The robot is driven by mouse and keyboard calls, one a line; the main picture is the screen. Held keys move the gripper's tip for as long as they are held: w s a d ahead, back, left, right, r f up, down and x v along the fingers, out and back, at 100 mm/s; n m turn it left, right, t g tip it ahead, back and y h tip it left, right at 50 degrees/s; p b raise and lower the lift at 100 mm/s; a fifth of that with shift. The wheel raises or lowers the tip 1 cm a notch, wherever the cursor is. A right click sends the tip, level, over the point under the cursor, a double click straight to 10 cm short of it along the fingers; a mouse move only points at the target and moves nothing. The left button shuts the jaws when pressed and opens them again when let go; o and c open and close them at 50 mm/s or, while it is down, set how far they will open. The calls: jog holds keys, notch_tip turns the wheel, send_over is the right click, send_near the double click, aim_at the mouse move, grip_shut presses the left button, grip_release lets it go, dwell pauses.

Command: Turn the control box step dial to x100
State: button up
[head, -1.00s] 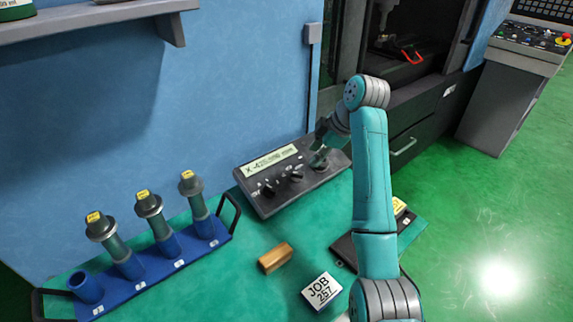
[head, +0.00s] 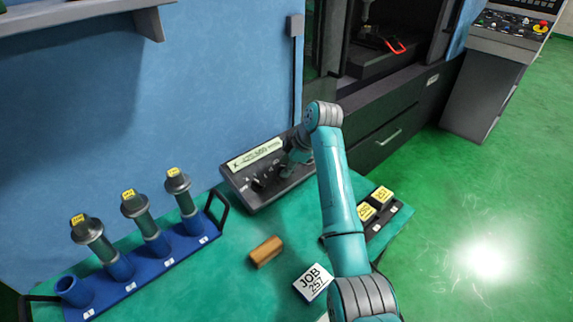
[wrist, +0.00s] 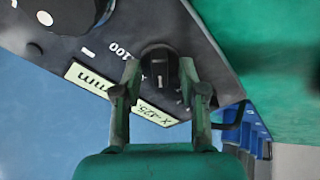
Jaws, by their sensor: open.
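The grey control box (head: 268,198) lies at the back of the green table, with a lit readout (head: 255,152) and dark knobs along its face. My gripper (wrist: 159,78) is at the box's right part in the head view. In the wrist view its open fingers stand either side of a black dial (wrist: 158,62); I cannot tell whether they touch it. A printed "100" (wrist: 120,50) shows beside this dial. The dial's pointer setting is not clear. Another dark knob (wrist: 33,17) is at the wrist view's upper left. My fingers hide part of the readout.
A blue rack (head: 140,288) with several tagged holders stands at left. A tan block (head: 266,251) and a "JOB 257" block (head: 313,282) lie in front of the box. A dark tray (head: 398,215) with yellow-labelled pieces is at right. The blue wall (head: 220,80) rises behind.

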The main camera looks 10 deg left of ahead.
jog(key=shift+c, duration=0.3)
grip_shut()
jog(key=shift+m, duration=0.4)
jog(key=m, duration=0.4)
jog(key=shift+t, duration=0.3)
jog(key=m, duration=0.5)
jog(key=shift+m+t, duration=0.3)
jog(key=m+h, duration=0.1)
jog(key=m, duration=0.4)
jog(key=shift+m+t, duration=0.3)
jog(key=shift+m, duration=2.2)
